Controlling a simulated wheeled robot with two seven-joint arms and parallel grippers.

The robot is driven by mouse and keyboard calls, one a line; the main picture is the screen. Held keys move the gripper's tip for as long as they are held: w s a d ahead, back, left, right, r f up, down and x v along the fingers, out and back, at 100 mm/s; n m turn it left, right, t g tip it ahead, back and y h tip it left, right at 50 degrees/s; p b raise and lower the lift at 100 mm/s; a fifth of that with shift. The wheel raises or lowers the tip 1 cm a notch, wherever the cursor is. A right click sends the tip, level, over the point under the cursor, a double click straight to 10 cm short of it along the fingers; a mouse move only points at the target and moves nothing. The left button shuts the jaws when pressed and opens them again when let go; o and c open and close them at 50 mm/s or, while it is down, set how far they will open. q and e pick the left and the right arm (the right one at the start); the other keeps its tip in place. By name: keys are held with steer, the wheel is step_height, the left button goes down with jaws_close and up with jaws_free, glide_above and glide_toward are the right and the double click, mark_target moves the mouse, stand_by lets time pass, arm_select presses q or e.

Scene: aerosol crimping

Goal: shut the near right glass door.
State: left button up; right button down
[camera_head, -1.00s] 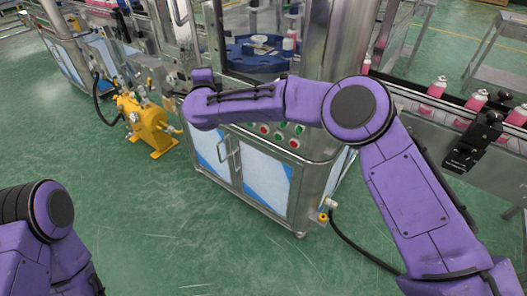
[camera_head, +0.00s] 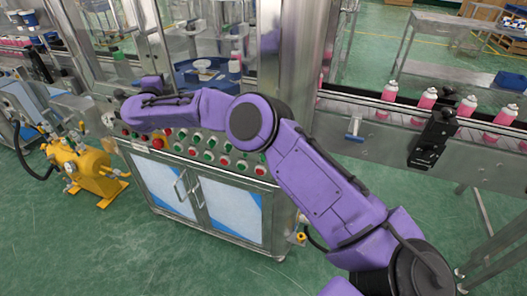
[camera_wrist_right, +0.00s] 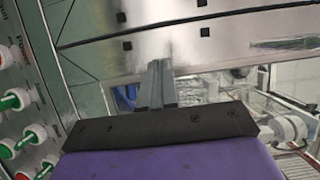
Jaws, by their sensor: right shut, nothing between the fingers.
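The crimping machine has tall glass panels in metal frames above its control panel (camera_head: 190,148). A slanting metal door frame (camera_head: 156,38) stands at the left of the front opening; I cannot tell for sure which door it is or how far open. My right arm reaches across the machine's front, above the buttons. Its gripper is at the arm's left end, small and mostly hidden in the head view. In the right wrist view my right gripper (camera_wrist_right: 157,85) is shut and empty, its fingers close to a metal surface (camera_wrist_right: 220,40); contact cannot be told. My left gripper is out of view.
A blue round table (camera_head: 205,77) with a can is inside the machine. A yellow pump (camera_head: 85,168) stands on the floor at left. A conveyor with pink cans (camera_head: 428,97) runs at right. The green floor in front is clear.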

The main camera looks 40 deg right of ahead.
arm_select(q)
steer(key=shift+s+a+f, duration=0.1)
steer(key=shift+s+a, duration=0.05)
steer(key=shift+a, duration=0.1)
arm_select(e)
steer(key=shift+d+r, duration=0.15)
steer(key=shift+d, duration=0.25)
